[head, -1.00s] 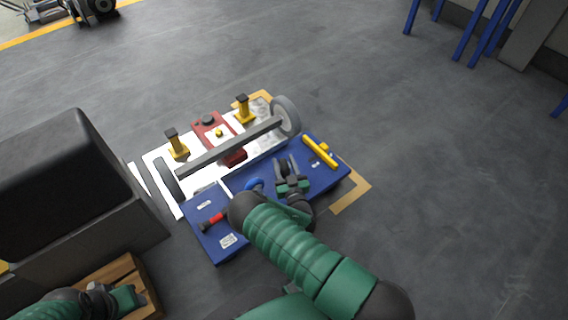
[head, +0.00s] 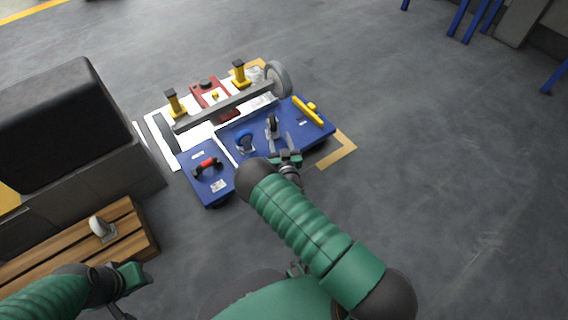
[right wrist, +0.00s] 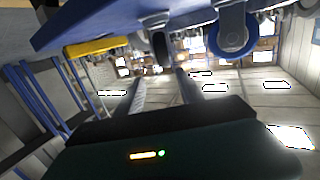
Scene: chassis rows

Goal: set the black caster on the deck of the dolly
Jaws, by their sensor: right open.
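The black caster (head: 272,125) stands on the blue deck of the dolly (head: 240,125), right of a caster with a blue wheel (head: 244,141). My right gripper (head: 281,143) is open just in front of the black caster, fingers pointing at it. In the right wrist view, which looks upside down, the black caster (right wrist: 160,44) shows beyond the tips of the open fingers (right wrist: 163,80), with nothing held between them. My left gripper (head: 132,276) is over the floor at the lower left; its finger opening is unclear.
A red-handled tool (head: 207,166) and a yellow bar (head: 308,111) lie on the deck. A grey axle with wheels (head: 225,108) and yellow posts are behind. A wooden pallet (head: 135,238) bearing a pale caster (head: 102,228) stands left.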

